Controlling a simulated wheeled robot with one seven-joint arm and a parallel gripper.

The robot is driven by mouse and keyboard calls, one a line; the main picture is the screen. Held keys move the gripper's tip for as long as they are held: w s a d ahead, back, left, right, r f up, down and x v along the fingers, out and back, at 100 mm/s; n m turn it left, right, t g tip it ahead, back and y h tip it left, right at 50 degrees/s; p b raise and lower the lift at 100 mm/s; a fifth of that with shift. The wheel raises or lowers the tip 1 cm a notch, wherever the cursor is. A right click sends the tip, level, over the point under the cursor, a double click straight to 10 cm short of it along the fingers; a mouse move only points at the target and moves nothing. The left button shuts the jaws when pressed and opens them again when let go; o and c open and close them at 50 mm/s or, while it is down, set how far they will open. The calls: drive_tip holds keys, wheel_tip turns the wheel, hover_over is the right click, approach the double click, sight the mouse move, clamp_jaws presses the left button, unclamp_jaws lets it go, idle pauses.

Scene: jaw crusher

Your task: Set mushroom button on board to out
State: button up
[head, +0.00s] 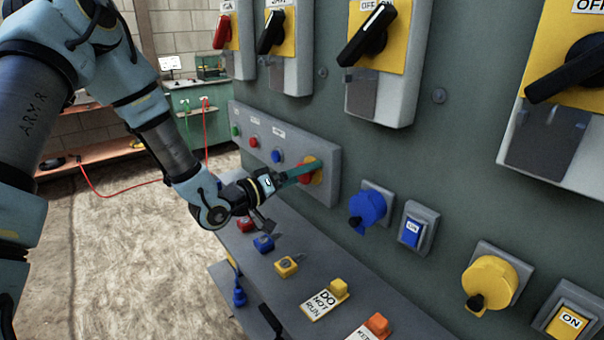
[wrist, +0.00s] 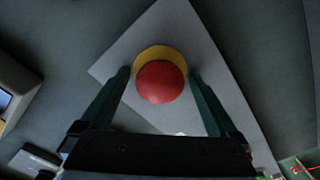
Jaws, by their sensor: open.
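The red mushroom button (wrist: 161,83) with its yellow collar (wrist: 153,52) sits on a grey board (wrist: 215,45) in the wrist view. In the head view the button (head: 308,163) is at the right end of the same board (head: 318,196), partly hidden by my fingers. My gripper (head: 298,172) reaches to it from the left. In the wrist view my gripper (wrist: 159,76) is open, one finger on each side of the red head. Small gaps seem to show beside the head; I cannot tell whether either finger touches it.
Small green, red and blue buttons (head: 276,156) line the board to the left. A shelf (head: 262,286) below holds padlocks and tags, including a yellow padlock (head: 287,266). Blue (head: 367,208) and yellow (head: 490,283) plug covers are at right. Rotary switches (head: 368,35) hang above.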

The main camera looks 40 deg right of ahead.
drive_tip(key=shift+c, duration=0.2)
clamp_jaws()
idle(0.5)
